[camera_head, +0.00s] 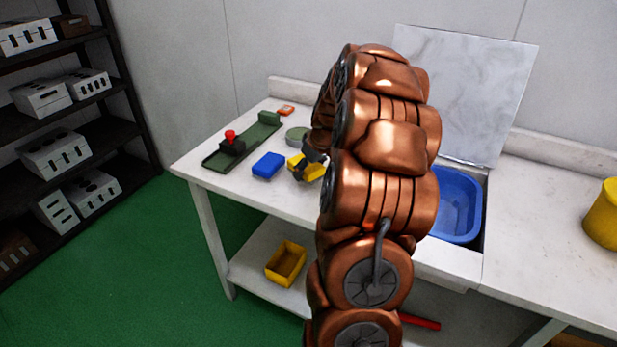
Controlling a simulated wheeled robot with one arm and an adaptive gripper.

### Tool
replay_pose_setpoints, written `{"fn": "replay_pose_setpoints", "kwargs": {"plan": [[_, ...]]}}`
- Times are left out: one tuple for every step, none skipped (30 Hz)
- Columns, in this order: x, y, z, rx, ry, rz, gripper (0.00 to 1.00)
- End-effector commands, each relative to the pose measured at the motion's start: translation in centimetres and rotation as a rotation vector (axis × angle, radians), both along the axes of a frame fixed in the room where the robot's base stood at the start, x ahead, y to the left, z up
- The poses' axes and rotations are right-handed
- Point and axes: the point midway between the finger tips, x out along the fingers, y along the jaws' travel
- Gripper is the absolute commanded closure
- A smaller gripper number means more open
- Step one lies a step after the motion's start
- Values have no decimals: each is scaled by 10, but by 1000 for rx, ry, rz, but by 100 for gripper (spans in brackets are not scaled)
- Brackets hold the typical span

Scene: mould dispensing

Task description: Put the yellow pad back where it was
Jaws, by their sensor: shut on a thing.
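The yellow pad (295,163) is at the white table's middle, right of a blue block (268,165). My gripper (309,167) is shut on the yellow pad, at or just above the tabletop; I cannot tell whether the pad touches the table. My copper arm hides the right part of the gripper and the table behind it.
A green tray (222,159) with a red-knobbed black piece lies at the left. A round grey-green disc (297,134) and an orange block (285,110) are behind. A blue basin (457,205) and yellow container (603,215) stand right. A yellow bin (286,264) is on the lower shelf.

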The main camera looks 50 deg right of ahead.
Motion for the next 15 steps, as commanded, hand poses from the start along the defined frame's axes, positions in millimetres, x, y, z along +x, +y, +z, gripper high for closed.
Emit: {"fn": "replay_pose_setpoints", "kwargs": {"plan": [[-1,1,-6,4,4,-2,77],[-1,1,-10,5,5,0,77],[-2,2,-15,7,6,0,77],[-2,2,-19,8,7,1,77],[-2,2,-23,9,8,0,77],[-2,2,-27,7,6,0,77],[-2,2,-29,6,5,0,77],[-2,1,-31,5,5,1,77],[-2,1,-32,3,4,1,77],[-1,1,-33,2,3,1,77],[-1,1,-33,2,3,1,77],[-1,1,-33,2,3,1,77],[-1,1,-32,2,3,1,77],[-1,1,-32,2,2,1,77],[-1,1,-32,2,2,1,77]]}}
